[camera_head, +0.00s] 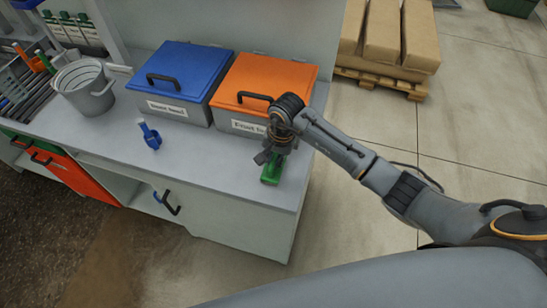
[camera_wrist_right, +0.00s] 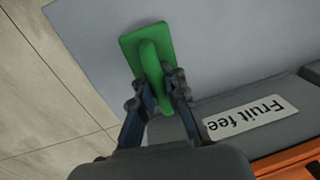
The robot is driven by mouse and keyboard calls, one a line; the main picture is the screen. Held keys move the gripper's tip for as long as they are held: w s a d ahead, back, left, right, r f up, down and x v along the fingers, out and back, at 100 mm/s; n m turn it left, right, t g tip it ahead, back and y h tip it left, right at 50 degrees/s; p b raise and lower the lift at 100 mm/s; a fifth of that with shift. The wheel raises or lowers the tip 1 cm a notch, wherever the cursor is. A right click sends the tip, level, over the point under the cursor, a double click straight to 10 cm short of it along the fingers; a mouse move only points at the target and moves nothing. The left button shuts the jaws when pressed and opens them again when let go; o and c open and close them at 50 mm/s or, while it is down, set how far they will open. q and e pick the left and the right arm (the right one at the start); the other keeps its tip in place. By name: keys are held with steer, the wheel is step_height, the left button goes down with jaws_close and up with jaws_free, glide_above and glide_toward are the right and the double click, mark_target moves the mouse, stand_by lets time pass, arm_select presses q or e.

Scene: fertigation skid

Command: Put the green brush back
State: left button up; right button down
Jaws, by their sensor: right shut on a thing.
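The green brush (camera_head: 270,174) is at the right end of the grey counter, in front of the orange-lidded box. My right gripper (camera_head: 267,156) is above it, pointing down and shut on its handle. In the right wrist view the green brush (camera_wrist_right: 134,50) shows its flat rectangular body and raised handle, with the fingers (camera_wrist_right: 160,88) on both sides of the handle. I cannot tell whether the brush touches the counter. My left gripper is not in view.
A blue-lidded box (camera_head: 187,70) and an orange-lidded box (camera_head: 270,82) labelled "Fruit fee…" stand at the back. A small blue tool (camera_head: 150,135) stands on the counter. A grey bucket (camera_head: 84,88) and racked tools are left. The counter's front middle (camera_head: 205,165) is clear.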

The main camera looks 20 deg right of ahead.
mark_target(279, 167)
steer(key=shift+f, duration=0.15)
steer(key=c, duration=1.4)
jaws_free()
steer(key=shift+o, duration=0.2)
steer(key=shift+r, duration=0.3)
step_height(279, 167, up, 12)
steer(key=d+b, duration=0.1)
steer(key=b, duration=0.2)
steer(key=shift+s+d+f, duration=0.15)
steer(key=shift+s+d, duration=0.05)
steer(key=shift+s, duration=0.25)
